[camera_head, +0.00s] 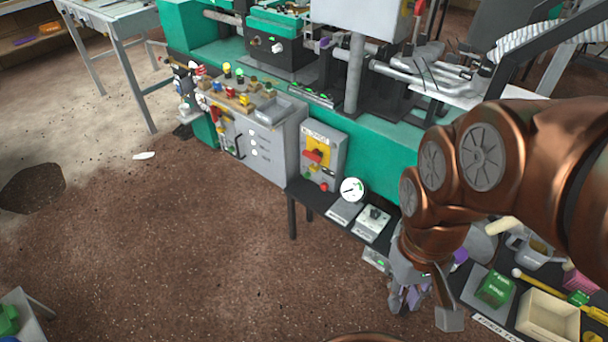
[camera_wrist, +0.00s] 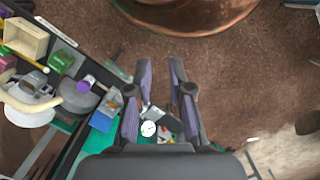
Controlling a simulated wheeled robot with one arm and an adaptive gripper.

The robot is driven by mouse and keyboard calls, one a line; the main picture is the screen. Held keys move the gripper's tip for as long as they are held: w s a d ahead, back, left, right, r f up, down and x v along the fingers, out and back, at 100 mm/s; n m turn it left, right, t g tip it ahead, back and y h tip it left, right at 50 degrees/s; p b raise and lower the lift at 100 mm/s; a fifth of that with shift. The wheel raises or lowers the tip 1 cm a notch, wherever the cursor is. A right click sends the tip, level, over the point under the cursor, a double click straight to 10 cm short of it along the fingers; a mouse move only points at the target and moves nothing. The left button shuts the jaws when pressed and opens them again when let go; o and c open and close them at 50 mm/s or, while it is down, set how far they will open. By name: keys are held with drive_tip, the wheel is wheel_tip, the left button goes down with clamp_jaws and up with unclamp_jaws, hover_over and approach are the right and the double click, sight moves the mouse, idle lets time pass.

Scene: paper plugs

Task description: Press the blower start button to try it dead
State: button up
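My gripper (camera_head: 408,290) hangs in front of the black shelf's edge, pointing down and partly hidden by my copper wrist. In the wrist view my gripper (camera_wrist: 161,72) has its two purple-padded fingers apart, with nothing between them. A grey isolator box (camera_head: 335,142) on the green machine carries a red and yellow rotary switch (camera_head: 316,156) and small red and green buttons below it. A small box with a green spot (camera_head: 376,259) sits by the shelf edge, just left of my wrist and partly covered. No label is readable as the blower start button.
A round gauge (camera_head: 352,189) and a white box with a black knob (camera_head: 374,220) stand on the shelf. A grey control panel (camera_head: 268,150) is further left. A green block (camera_head: 495,288) and cream tray (camera_head: 548,318) lie right. The brown floor in front is open.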

clamp_jaws()
idle(1.1)
